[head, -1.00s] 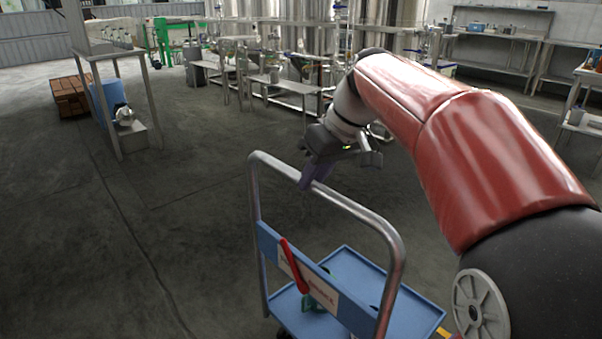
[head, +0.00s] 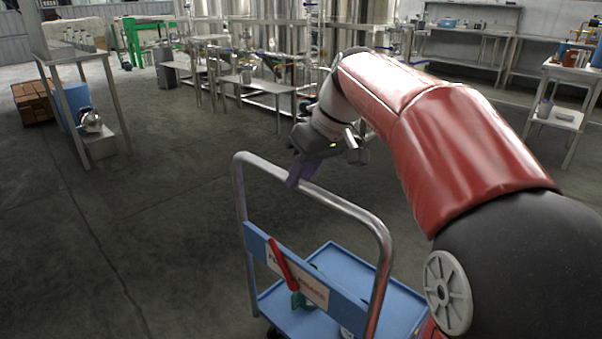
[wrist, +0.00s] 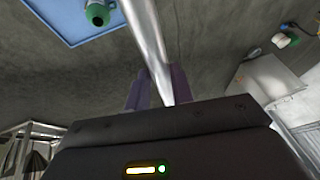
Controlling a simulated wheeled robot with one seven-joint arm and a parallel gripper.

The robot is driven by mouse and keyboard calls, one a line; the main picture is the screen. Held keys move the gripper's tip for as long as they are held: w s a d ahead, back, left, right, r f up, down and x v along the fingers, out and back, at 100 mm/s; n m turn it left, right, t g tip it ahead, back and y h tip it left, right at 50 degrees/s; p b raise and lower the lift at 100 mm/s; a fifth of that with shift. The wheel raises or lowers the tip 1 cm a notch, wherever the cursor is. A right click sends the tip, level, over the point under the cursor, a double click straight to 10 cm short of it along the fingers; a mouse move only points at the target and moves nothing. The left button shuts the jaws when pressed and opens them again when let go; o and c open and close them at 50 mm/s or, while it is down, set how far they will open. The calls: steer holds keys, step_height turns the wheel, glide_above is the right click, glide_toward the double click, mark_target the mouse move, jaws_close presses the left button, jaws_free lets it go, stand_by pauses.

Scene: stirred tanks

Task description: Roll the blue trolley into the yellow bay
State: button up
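The blue trolley (head: 345,262) stands on the dark floor in front of me, with a tall metal push handle and a blue board across it carrying a red lever. A green object (head: 299,299) sits on the trolley deck, partly hidden by the board. No yellow bay can be made out in the current frames.
A metal table (head: 70,54) and brown boxes (head: 33,101) stand at the left. Steel tanks (head: 280,35) with low benches stand at the back. Another table (head: 575,72) is at the right. Open floor lies left of and beyond the trolley.

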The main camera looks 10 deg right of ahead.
steer(key=o, duration=0.4)
steer(key=shift+w+d, duration=0.2)
steer(key=shift+d, duration=0.1)
steer(key=shift+a, duration=0.1)
steer(key=p+v, duration=0.1)
steer(key=v, duration=0.7)
